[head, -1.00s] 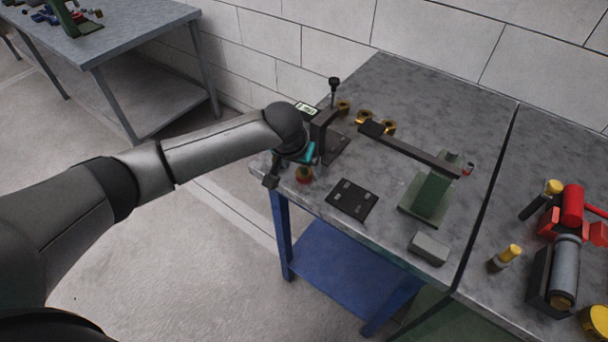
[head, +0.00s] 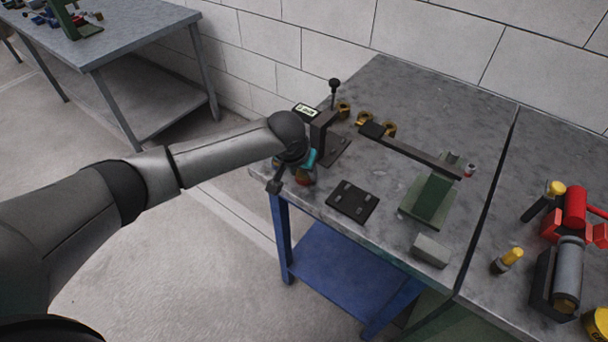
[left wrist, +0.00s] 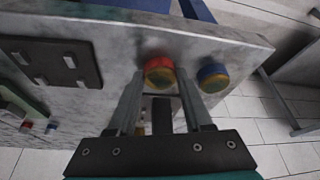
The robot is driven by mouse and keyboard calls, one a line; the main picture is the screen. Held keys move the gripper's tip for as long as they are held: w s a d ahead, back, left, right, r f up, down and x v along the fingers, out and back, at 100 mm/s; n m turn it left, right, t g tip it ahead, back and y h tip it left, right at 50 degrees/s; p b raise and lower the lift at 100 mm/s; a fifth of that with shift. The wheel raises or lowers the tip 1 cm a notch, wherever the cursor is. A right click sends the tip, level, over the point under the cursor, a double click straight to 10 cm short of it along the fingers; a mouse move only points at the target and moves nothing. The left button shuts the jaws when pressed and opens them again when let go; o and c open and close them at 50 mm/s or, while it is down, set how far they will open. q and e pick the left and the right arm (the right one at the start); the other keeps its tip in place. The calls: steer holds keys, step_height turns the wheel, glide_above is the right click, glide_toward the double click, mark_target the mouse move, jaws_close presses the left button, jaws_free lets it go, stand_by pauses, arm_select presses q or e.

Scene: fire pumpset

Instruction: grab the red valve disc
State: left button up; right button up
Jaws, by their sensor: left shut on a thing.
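The red valve disc (left wrist: 160,66) has a yellow-brown face and shows between the two fingers of my left gripper (left wrist: 160,82) in the left wrist view. The fingers are shut on it, one at each side. In the head view my left gripper (head: 292,180) is at the near left corner of the grey bench, and the red disc (head: 304,180) is partly hidden by it. My right gripper is in neither current view.
A blue disc with a yellow face (left wrist: 212,78) is close beside the right finger. A dark plate (head: 352,202), a green stand (head: 430,203) and a black upright fixture (head: 322,130) are on the bench. Several brass parts (head: 364,118) lie farther back.

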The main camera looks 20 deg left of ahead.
arm_select(q)
jaws_close()
